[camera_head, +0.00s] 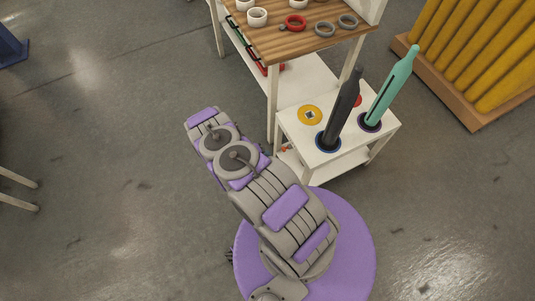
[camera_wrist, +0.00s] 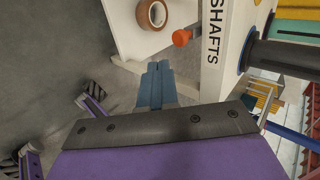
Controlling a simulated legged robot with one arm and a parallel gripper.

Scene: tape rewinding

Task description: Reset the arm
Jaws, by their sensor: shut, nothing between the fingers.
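My gripper (camera_wrist: 158,68) shows in the wrist view as two blue fingers pressed together, with nothing between them. It points toward a white surface carrying a brown tape roll (camera_wrist: 152,14) and stays apart from them. In the head view my grey and purple arm (camera_head: 265,190) is bent above my round purple base. Its upper end leans to the upper left, beside the small white table (camera_head: 345,158). The gripper itself cannot be made out in the head view.
The white table holds a dark shaft (camera_head: 341,110), a teal shaft (camera_head: 392,88) and a yellow roll (camera_head: 310,115). A wooden-topped workbench (camera_head: 275,45) with several tape rolls stands behind. An orange knob (camera_wrist: 181,37) is right of my fingertips. Floor at left is mostly clear.

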